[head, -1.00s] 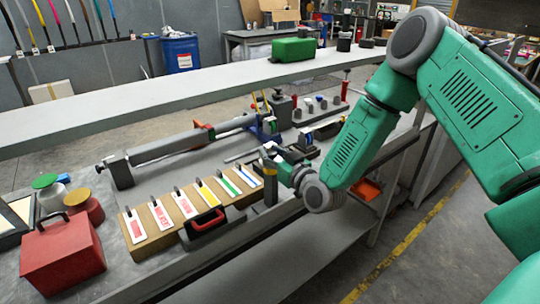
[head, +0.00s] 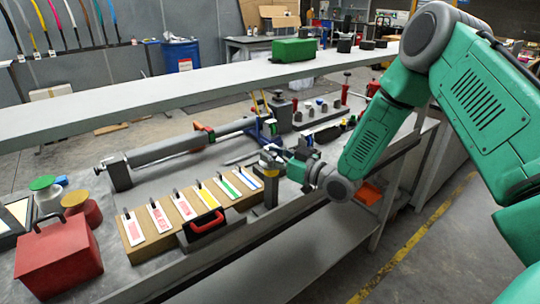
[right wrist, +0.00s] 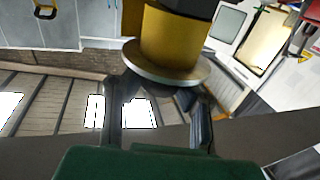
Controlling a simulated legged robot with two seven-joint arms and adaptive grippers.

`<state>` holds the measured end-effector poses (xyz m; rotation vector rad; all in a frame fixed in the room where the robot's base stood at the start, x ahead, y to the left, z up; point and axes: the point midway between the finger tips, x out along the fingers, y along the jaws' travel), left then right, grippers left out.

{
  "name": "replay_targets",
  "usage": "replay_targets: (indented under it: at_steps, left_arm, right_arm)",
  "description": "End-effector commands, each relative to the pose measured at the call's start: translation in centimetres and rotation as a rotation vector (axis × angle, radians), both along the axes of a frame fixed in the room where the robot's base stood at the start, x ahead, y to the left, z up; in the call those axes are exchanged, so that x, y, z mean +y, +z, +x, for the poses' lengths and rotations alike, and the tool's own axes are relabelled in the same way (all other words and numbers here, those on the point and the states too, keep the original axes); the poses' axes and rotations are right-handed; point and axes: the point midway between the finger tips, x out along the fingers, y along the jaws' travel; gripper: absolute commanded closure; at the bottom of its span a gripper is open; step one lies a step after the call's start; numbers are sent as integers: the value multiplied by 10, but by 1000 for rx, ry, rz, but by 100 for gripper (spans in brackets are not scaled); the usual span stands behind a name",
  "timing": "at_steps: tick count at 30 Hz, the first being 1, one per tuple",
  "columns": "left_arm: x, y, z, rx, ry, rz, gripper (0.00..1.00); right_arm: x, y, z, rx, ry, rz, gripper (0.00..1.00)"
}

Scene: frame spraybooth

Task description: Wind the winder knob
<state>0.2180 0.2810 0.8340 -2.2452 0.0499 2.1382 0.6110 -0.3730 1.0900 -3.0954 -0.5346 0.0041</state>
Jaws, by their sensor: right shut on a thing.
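A grey post (head: 271,190) stands at the right end of the wooden block with coloured labels, and the winder knob seems to sit at its top. My right gripper (head: 280,158) is at the top of this post, coming in from the right. In the right wrist view a yellow cylinder (right wrist: 172,40) with a pale round flange (right wrist: 165,66) is right at my two fingers (right wrist: 157,115). The fingers are shut on the knob; the exact contact is partly hidden. My left gripper is not in view.
The wooden block (head: 130,254) holds several labelled cards. A black case with a red handle (head: 208,222) is in front of it. A red toolbox (head: 60,265) stands at front left. A long grey cylinder (head: 165,147) lies behind. A shelf (head: 130,105) crosses above the bench.

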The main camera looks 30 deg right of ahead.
Motion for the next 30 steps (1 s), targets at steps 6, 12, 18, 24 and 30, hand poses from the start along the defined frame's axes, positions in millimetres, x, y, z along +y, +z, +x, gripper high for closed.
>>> replay_targets:
  at_steps: [6,12,18,24,30]
  left_arm:
    - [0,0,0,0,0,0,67]
    - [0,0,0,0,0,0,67]
    - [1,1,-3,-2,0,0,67]
    - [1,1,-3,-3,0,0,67]
    - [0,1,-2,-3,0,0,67]
  right_arm:
    - [-1,1,0,-2,-4,0,52]
    - [-1,0,1,-1,-3,-1,52]
    - [-4,0,-10,0,-4,0,52]
    - [-18,0,-48,1,-5,3,52]
    - [-33,-1,-85,1,-5,3,52]
